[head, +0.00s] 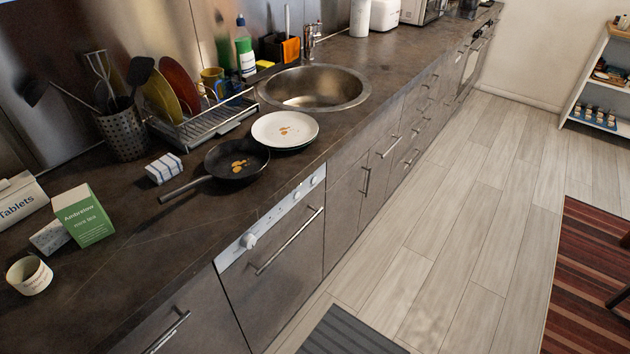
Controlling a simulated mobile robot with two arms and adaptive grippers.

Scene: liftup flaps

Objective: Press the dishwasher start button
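The dishwasher (285,285) is built into the counter front, in the lower middle of the head view. Its door is shut, with a long bar handle (288,242) across the top. A white control panel (275,219) runs above the door, just under the counter edge. I cannot tell which of these is the start button. Neither of my grippers shows in the head view.
A frying pan (225,166), a dirty plate (285,130) and a sponge (164,168) lie on the counter (165,235) above the dishwasher. A grey mat (350,335) lies on the floor before it. The wooden floor (440,230) to the right is clear up to a striped rug (590,270).

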